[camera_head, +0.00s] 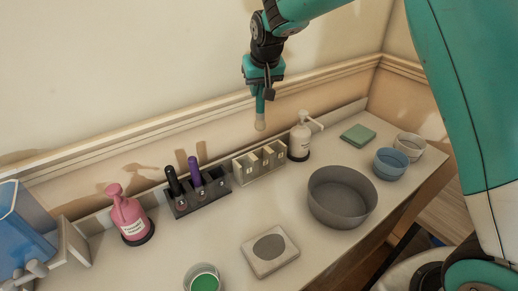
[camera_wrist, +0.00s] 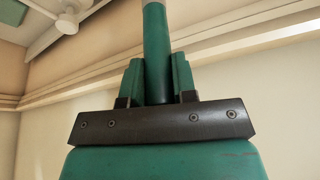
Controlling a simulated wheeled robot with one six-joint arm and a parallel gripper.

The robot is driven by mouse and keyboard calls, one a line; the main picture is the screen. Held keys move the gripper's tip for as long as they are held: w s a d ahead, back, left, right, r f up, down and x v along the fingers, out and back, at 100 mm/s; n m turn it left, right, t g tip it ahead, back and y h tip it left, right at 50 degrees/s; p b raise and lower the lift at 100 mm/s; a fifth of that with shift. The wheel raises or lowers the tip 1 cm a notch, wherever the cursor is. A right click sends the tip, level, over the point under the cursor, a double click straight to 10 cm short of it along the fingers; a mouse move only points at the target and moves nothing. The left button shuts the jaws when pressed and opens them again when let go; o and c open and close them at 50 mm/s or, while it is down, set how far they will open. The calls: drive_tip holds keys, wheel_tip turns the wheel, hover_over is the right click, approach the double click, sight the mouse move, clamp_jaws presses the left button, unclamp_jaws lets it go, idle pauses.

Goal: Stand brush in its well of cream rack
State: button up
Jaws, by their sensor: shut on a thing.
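The brush (camera_head: 260,120) has a green shaft and a pale tip. It hangs roughly upright, tip down, in the head view. My gripper (camera_head: 264,88) is shut on its upper part, high above the counter. In the wrist view the green shaft (camera_wrist: 156,35) runs between the two green fingers (camera_wrist: 157,78) of my gripper; its far end is out of frame. The cream rack (camera_head: 259,164) stands against the wall, below the brush in the picture, with several wells in a row. The brush is clear of the rack. The insides of the wells are hard to see.
A dark rack (camera_head: 200,197) with a black and a purple item stands left of the cream rack. A white pump bottle (camera_head: 300,143) stands close on its right. A grey bowl (camera_head: 341,196) and a soap dish (camera_head: 270,254) lie in front. A pink bottle (camera_head: 129,216) is farther left.

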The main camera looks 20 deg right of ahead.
wheel_tip(320, 180, down, 16)
drive_tip(key=p, duration=0.1)
drive_tip(key=shift+f+p, duration=0.15)
drive_tip(key=shift+p, duration=0.25)
drive_tip(key=shift+d, duration=0.1)
drive_tip(key=o, duration=0.9)
drive_tip(key=shift+f, duration=0.15)
drive_tip(key=shift+c, duration=0.2)
drive_tip(key=s+a+r+n+y+b, duration=0.1)
drive_tip(key=s+r, duration=0.4)
drive_tip(key=r, duration=0.3)
drive_tip(key=s+a+r+b, duration=0.1)
drive_tip(key=s+r, duration=0.4)
drive_tip(key=r, duration=0.2)
drive_tip(key=s+a+r+n+g+y, duration=0.1)
drive_tip(key=s+r+n+g, duration=0.1)
drive_tip(key=s, duration=1.2)
drive_tip(key=s+a+r+n+g+y, duration=0.1)
drive_tip(key=s+r+n, duration=0.3)
drive_tip(key=s, duration=1.1)
drive_tip(key=shift+s+a+r+g+y, duration=0.35)
drive_tip(key=shift+r+g+y, duration=0.25)
drive_tip(key=shift+r+g, duration=0.25)
drive_tip(key=shift+w, duration=0.1)
